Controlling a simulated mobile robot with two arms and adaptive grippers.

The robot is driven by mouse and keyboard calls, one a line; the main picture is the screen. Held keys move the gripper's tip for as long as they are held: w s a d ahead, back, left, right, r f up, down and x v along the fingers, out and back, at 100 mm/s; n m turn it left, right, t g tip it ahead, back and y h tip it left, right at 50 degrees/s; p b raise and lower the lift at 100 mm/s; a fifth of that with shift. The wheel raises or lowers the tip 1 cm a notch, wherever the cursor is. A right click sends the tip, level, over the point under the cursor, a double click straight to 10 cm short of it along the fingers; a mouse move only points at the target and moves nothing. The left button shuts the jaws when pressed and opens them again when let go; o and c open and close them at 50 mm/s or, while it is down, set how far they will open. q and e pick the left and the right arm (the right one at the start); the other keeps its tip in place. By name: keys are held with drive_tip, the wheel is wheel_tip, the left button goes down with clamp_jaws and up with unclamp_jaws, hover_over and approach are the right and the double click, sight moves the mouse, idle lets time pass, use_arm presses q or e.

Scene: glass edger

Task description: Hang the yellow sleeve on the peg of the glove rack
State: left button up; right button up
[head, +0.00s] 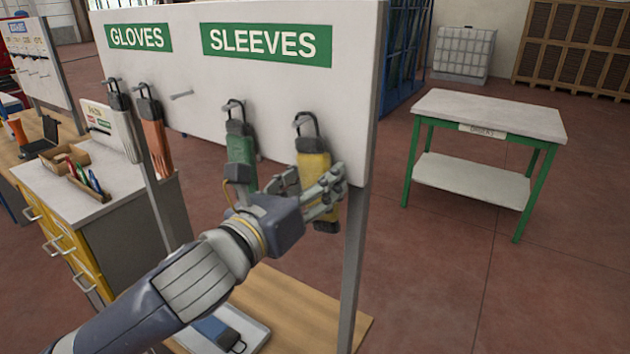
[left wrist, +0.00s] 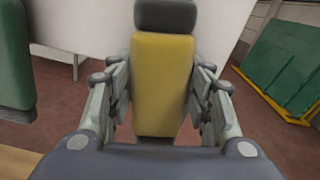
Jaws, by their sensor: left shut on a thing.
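The yellow sleeve (head: 314,168) hangs upright with its dark top and wire loop (head: 306,120) at the right peg (head: 299,124) under the SLEEVES sign. The loop appears to be around this peg, but I cannot tell whether it rests on it. My left gripper (head: 318,188) is shut on the sleeve's lower half. In the left wrist view the sleeve (left wrist: 163,85) stands upright between the fingers. The glove rack (head: 185,70) is a white board on grey posts. My right gripper is not in view.
A green sleeve (head: 240,152) hangs on the peg just left. A white glove (head: 124,125) and an orange glove (head: 155,135) hang further left, beside an empty peg (head: 181,95). A tray (head: 255,334) with a blue sleeve lies below. A green-legged table (head: 490,112) stands right.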

use_arm(q)
drive_tip(key=o, duration=1.1)
